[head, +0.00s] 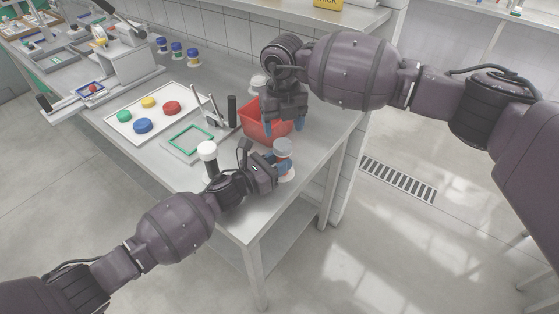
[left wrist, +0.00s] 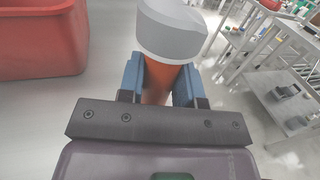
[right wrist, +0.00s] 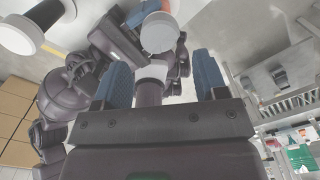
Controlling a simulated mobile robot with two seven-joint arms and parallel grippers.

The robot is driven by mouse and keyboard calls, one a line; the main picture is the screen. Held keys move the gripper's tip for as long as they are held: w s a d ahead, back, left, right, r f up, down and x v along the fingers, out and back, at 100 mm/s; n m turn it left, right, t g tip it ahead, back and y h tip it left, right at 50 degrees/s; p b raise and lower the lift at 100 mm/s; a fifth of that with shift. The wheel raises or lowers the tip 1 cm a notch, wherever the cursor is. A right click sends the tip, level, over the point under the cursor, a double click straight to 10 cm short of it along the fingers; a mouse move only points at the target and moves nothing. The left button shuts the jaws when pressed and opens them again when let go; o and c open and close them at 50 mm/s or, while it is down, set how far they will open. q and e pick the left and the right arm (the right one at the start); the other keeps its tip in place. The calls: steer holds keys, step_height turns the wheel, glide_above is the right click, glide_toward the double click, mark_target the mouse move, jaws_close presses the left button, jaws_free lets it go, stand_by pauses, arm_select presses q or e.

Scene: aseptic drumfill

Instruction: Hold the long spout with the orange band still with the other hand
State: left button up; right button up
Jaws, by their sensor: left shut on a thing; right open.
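The long spout with the orange band stands upright at the table's front right corner, its grey cap (head: 283,147) on top. My left gripper (head: 281,165) is shut around it just below the cap. In the left wrist view the grey cap (left wrist: 171,28) rises above the fingers, and the orange band (left wrist: 163,82) shows between them. My right gripper (head: 284,124) is open above the table, pointing down, near the cap but apart from it. In the right wrist view the cap (right wrist: 158,33) lies beyond the open fingers (right wrist: 162,70).
A red bin (head: 252,122) stands just behind the spout. A green-framed tray (head: 181,157) and a white board (head: 112,124) with coloured discs lie further left. The table's front edge is close.

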mark_target(282, 143)
arm_select(q)
steer(key=shift+s+f, duration=0.1)
steer(key=shift+f, duration=0.2)
arm_select(e)
steer(key=shift+f, duration=2.95)
steer(key=c, duration=0.8)
arm_select(q)
steer(key=shift+f, duration=0.1)
arm_select(e)
steer(key=shift+r, duration=0.1)
steer(key=shift+c, duration=0.2)
steer(key=shift+r, duration=0.65)
arm_select(q)
steer(key=shift+a, duration=0.1)
arm_select(e)
steer(key=shift+r, duration=2.2)
steer(key=w+d+r, duration=0.4)
steer(key=w+d, duration=0.1)
steer(key=d, duration=0.1)
steer(key=shift+d, duration=0.15)
